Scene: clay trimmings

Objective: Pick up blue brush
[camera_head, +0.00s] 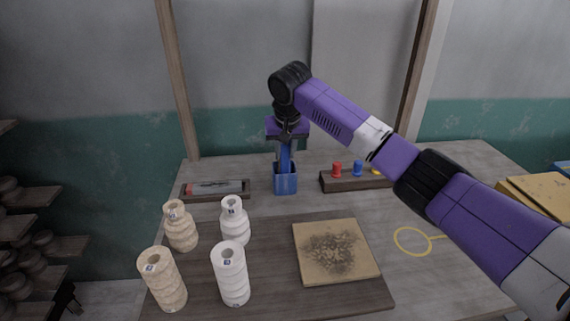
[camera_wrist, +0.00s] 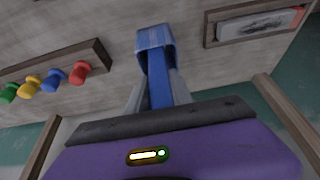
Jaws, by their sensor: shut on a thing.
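The blue brush (camera_head: 285,156) stands upright with its lower end inside a blue holder (camera_head: 285,184) at the back middle of the table. My gripper (camera_head: 286,143) comes down from above and is shut on the brush's upper part. In the wrist view, the blue brush (camera_wrist: 158,85) runs from between my fingers (camera_wrist: 158,100) into the open mouth of the holder (camera_wrist: 155,38). The brush's lower end is hidden in the holder.
A dark rack (camera_head: 352,181) with coloured pegs stands right of the holder, and a tray (camera_head: 216,190) with a tool lies left. Several white and tan ribbed vessels (camera_head: 232,275) stand front left. A tan board (camera_head: 337,251) with dark crumbs lies in front.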

